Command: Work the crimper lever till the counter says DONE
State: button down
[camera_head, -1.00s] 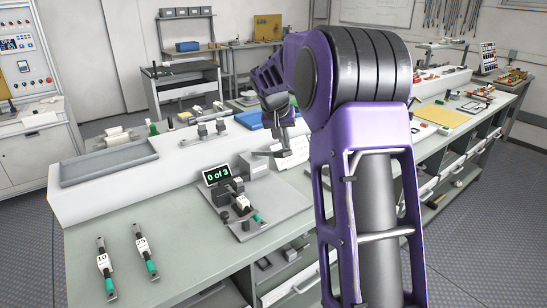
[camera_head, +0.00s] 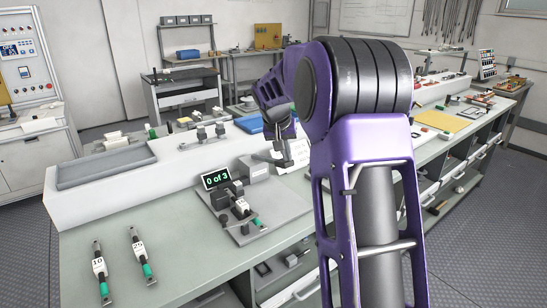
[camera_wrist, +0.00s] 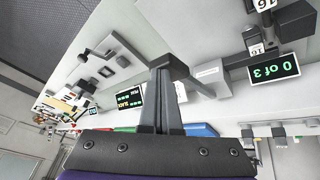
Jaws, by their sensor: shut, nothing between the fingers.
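The crimper's grey base plate (camera_head: 272,229) lies on the bench in the head view. Its counter (camera_head: 216,179) reads "0 of 3"; it also shows upside down in the wrist view (camera_wrist: 273,69). A dark mechanism (camera_head: 222,200) stands on the plate, beside a piece with a white label and green end (camera_head: 257,221). I cannot clearly tell which part is the lever. In the wrist view the label (camera_wrist: 257,49) seems to read 16. My gripper (camera_head: 285,162) is shut and empty, behind and right of the crimper, apart from it. Its fingers (camera_wrist: 166,68) show in the wrist view.
Two green-ended pieces, labelled 10 (camera_head: 99,266) and 25 (camera_head: 138,249), lie at the bench's left. A grey box (camera_head: 252,168) stands behind the plate. A white ledge with a grey tray (camera_head: 105,165) runs behind. The bench left of the crimper is mostly clear.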

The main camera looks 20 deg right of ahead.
jog(key=f+b, duration=0.2)
jog(key=s+f+b, duration=0.1)
jog(key=f+b, duration=0.1)
jog(key=f, duration=0.1)
jog(key=shift+s+d+f, duration=0.1)
jog(key=shift+d+f, duration=0.05)
jog(key=shift+f, duration=0.15)
dwell(0.6)
jog(key=shift+w+a+r+p, duration=0.1)
jog(key=shift+w+r+p, duration=0.2)
jog(key=shift+r+p, duration=0.9)
jog(key=shift+w+a+r+p, duration=0.1)
jog(key=shift+w+r+p, duration=0.15)
jog(key=shift+r+p, duration=0.95)
jog(key=shift+w+a+r+p, duration=0.1)
jog(key=shift+w+r+p, duration=0.2)
jog(key=shift+r+p, duration=0.9)
jog(key=shift+r+b, duration=0.35)
jog(key=shift+b, duration=0.1)
